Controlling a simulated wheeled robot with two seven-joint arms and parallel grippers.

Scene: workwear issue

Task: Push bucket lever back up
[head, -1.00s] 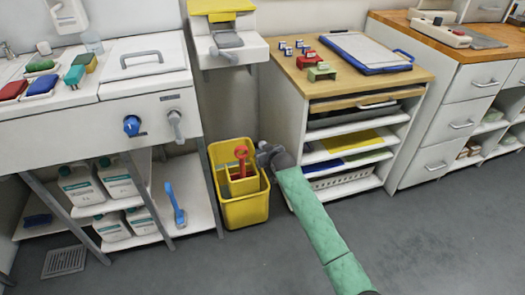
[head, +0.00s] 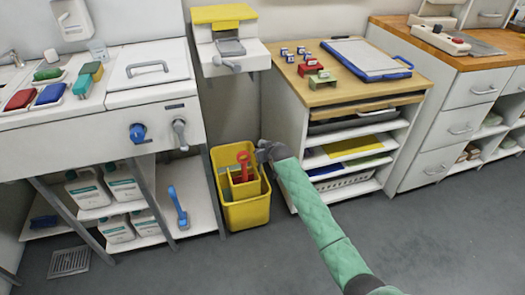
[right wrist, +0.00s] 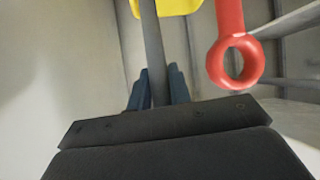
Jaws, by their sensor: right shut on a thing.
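A yellow bucket (head: 246,213) stands on the floor between the sink unit and the shelf unit. A red handle with a ring end (head: 242,158) sticks up from it; the red ring also shows at upper right in the right wrist view (right wrist: 237,64), apart from my fingers. My right gripper (head: 262,150) is at the bucket's upper right side. In the right wrist view its blue fingers (right wrist: 157,85) are shut on a grey bar (right wrist: 152,40), which looks like the bucket lever. The bar's lower end is hidden behind the gripper body. My left gripper is out of view.
The shelf unit (head: 292,170) stands close to the right of the bucket. The sink unit (head: 80,133) is on the left, with bottles below and a blue brush (head: 178,208). A yellow-topped dispenser (head: 224,15) hangs above. The floor in front is clear.

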